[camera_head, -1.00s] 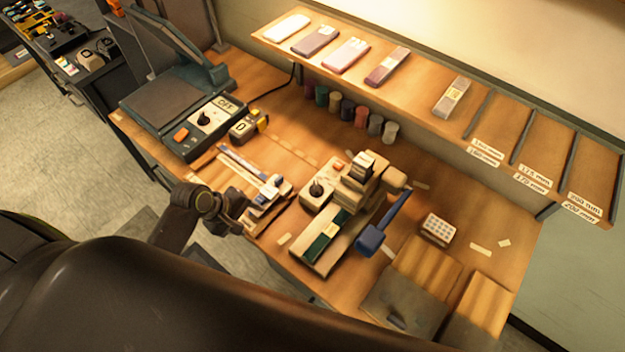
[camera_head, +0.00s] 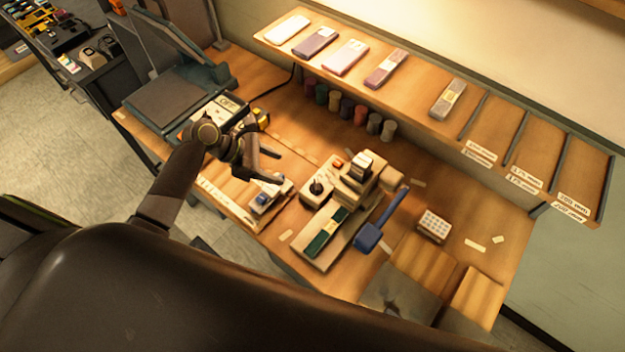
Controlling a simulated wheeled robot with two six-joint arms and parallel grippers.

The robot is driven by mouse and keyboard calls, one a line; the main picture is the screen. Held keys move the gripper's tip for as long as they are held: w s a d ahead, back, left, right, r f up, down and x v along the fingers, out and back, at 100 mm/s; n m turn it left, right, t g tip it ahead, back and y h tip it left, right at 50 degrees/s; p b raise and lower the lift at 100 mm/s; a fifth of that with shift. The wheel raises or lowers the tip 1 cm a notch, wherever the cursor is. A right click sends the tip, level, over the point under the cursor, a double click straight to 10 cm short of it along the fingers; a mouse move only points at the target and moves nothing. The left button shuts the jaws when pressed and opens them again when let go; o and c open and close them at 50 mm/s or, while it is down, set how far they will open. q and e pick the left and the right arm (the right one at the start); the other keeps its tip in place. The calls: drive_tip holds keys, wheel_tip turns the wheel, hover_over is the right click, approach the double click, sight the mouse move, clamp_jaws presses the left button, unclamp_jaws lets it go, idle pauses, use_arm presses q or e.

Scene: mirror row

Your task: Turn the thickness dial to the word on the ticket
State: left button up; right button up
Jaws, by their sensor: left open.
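A beige machine (camera_head: 345,222) with a green strip stands at mid table. On its control box is a black dial knob (camera_head: 317,187) beside an orange button; its marks are too small to read. A second machine, the dark flat-lidded one (camera_head: 175,100), stands at the back left with an OFF label; the knob seen on its panel earlier is now hidden behind my left gripper. My left gripper (camera_head: 272,166) is open and empty, above the table between the two machines, left of the beige machine's knob. I cannot tell which small paper slip is the ticket. My right gripper is not in view.
A blue-handled lever (camera_head: 380,222) juts from the beige machine's right side. A blue and white tool (camera_head: 267,193) lies below my gripper. A calculator-like block (camera_head: 434,226) and paper slips (camera_head: 476,246) lie at right. Several spools (camera_head: 347,108) stand under the shelf (camera_head: 420,65).

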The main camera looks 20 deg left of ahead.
sight(316, 183)
use_arm(q)
drive_tip(key=p+x, duration=0.1)
drive_tip(key=x, duration=1.3)
drive_tip(key=c, duration=1)
